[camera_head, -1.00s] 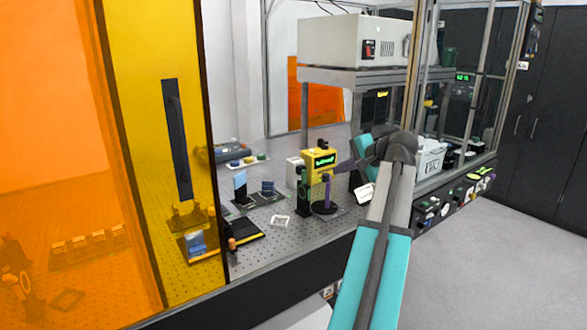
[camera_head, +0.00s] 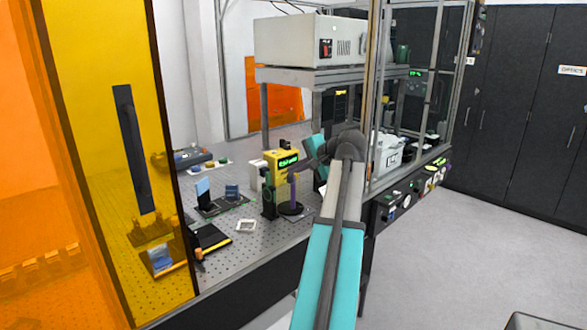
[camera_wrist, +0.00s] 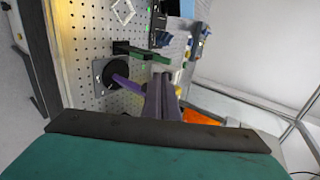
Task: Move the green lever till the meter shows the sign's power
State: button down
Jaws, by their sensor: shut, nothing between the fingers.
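The yellow meter (camera_head: 284,162) stands on the perforated bench with a lit green display; I cannot read its figure. A dark green upright part (camera_head: 269,203) stands in front of it, beside a purple post (camera_head: 292,190) on a round black base. In the wrist view a green bar (camera_wrist: 155,54) lies just beyond my fingers; I cannot tell whether it is the lever. My gripper (camera_head: 304,167) is shut and empty, just right of the meter. It also shows in the wrist view (camera_wrist: 161,78), close to the purple post (camera_wrist: 126,83). I cannot make out the sign; my arm covers part of the bench.
A yellow see-through door panel (camera_head: 95,120) with a dark handle fills the left. A white box instrument (camera_head: 300,42) sits on the shelf above. A white frame (camera_head: 246,226) and small optics lie left of the post. A white bin (camera_head: 388,155) stands right of my arm.

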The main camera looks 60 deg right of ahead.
jog(key=p, duration=0.3)
send_near(269, 174)
jog(key=x, duration=0.5)
jog(key=shift+s+f, duration=0.25)
jog(key=shift+f, duration=0.05)
jog(key=shift+w+d+f, duration=0.15)
jog(key=shift+w+d, duration=0.1)
jog(key=shift+w, duration=0.55)
